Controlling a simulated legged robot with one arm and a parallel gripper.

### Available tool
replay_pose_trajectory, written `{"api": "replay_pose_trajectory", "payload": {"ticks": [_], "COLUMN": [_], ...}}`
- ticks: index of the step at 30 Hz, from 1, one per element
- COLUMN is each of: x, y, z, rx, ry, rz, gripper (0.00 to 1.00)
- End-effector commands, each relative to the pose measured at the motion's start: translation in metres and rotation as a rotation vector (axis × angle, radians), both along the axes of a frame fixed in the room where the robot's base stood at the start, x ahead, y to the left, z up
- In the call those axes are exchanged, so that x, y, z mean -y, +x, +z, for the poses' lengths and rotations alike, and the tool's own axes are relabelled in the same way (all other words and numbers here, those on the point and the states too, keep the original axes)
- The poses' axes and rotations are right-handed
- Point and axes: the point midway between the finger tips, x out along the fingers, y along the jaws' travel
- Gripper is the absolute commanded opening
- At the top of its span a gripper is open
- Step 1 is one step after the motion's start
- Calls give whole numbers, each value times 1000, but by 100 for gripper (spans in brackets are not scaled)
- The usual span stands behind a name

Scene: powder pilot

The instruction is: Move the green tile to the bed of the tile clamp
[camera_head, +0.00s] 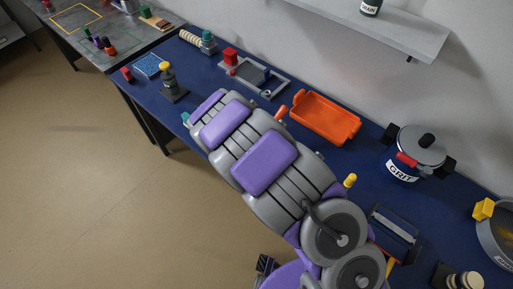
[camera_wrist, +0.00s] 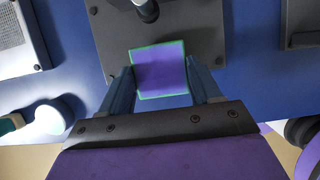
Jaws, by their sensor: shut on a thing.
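My gripper (camera_wrist: 160,85) is shut on a square tile (camera_wrist: 159,70) in the wrist view. The tile's face looks purple-blue, with a thin bright green edge. It overlaps the front part of a dark bolted plate (camera_wrist: 112,40) with a black post (camera_wrist: 147,10), which looks like the tile clamp. I cannot tell whether the tile touches the plate or hangs above it. In the head view, the likely clamp (camera_head: 168,82) is a dark stand with a yellow top, just beyond my arm's far end.
A framed mesh pad (camera_wrist: 14,45) lies left of the plate, and another dark plate (camera_wrist: 303,25) lies right. A pale round object (camera_wrist: 45,121) is near the left finger. On the blue bench, an orange tray (camera_head: 325,118) and a GRIT pot (camera_head: 402,173) stand farther right.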

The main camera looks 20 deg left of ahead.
Motion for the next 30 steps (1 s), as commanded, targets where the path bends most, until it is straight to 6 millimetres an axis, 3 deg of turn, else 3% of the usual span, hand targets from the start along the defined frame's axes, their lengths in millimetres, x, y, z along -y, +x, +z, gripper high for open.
{"api": "replay_pose_trajectory", "payload": {"ticks": [6, 10, 18, 19, 26, 30], "x": [13, 12, 12, 12, 12, 12], "y": [33, 30, 30, 30, 30, 30], "z": [-1, -16, -16, -16, -16, -16], "rx": [2, 0, 0, 0, 0, 0], "ry": [7, 3, 2, 2, 2, 2], "rz": [-5, 1, 1, 0, 0, 0], "gripper": [25, 25, 25, 65, 87, 89]}}
